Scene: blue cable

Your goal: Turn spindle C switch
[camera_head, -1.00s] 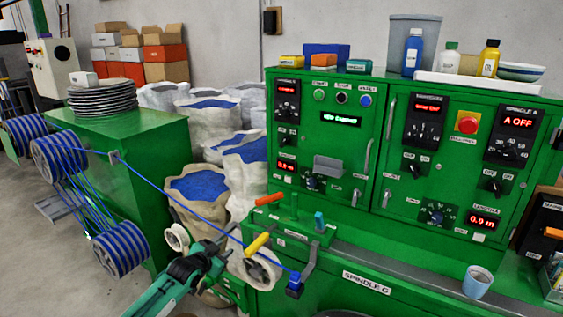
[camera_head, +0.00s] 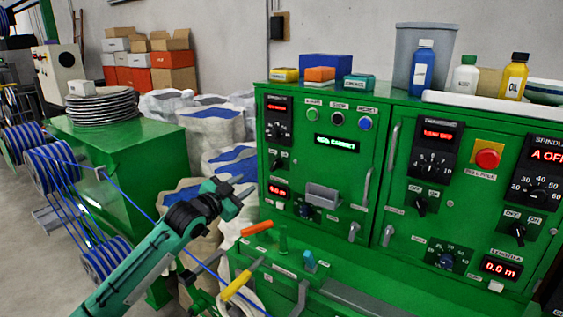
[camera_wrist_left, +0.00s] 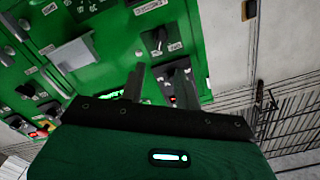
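The left green control panel (camera_head: 320,150) carries a dial with a red display at its upper left. Below it sits a black OFF/ON rotary switch (camera_head: 278,164), with a small red readout (camera_head: 278,189) under it. The label over this group is too small to read. My left gripper (camera_head: 232,198) is in front of and to the left of this panel, lower than the switch and apart from it. My right gripper is not in view.
Orange (camera_head: 257,228) and yellow (camera_head: 243,281) handles stand below the panel. A grey tray (camera_head: 322,195) juts from the panel, beside a handle. A blue cable (camera_head: 135,205) runs behind my left arm. Bottles and boxes stand on top of the cabinet.

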